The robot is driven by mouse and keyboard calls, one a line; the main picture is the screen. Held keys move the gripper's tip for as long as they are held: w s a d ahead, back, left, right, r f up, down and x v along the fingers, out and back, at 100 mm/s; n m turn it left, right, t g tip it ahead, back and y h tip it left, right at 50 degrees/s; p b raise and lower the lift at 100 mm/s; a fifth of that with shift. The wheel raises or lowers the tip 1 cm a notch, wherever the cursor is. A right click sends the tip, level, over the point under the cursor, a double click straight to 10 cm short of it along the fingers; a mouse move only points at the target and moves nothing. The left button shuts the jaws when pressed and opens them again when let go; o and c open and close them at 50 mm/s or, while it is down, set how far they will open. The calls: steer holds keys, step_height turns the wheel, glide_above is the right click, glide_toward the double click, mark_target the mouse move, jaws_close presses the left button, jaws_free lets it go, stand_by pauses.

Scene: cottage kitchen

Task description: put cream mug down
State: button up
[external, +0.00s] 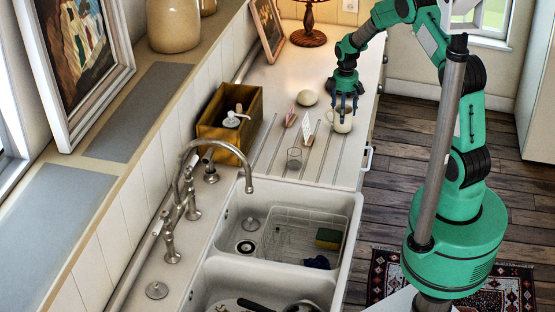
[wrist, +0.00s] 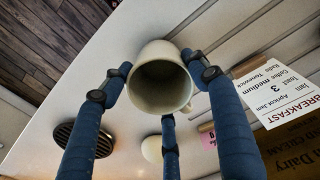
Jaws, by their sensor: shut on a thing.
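The cream mug (external: 342,123) is under my gripper (external: 346,102) near the counter's right edge in the external view. In the wrist view the mug (wrist: 158,84) shows its open mouth, with its handle at the lower right. My blue fingers are shut on it, on the left, on the right and from below in that picture. Whether the mug's base touches the worktop (external: 260,85) or is slightly above it, I cannot tell.
A breakfast card (external: 308,126), a pink card (external: 291,115) and a cream round thing (external: 307,97) stand left of the mug. A glass (external: 294,159) is nearer the sink (external: 233,215). A wooden box (external: 215,110) stands by the wall. Grooved worktop lies clear in front.

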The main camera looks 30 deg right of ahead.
steer(key=shift+f, duration=0.1)
steer(key=o, duration=1.4)
step_height(320, 180, up, 12)
steer(key=shift+r, duration=0.1)
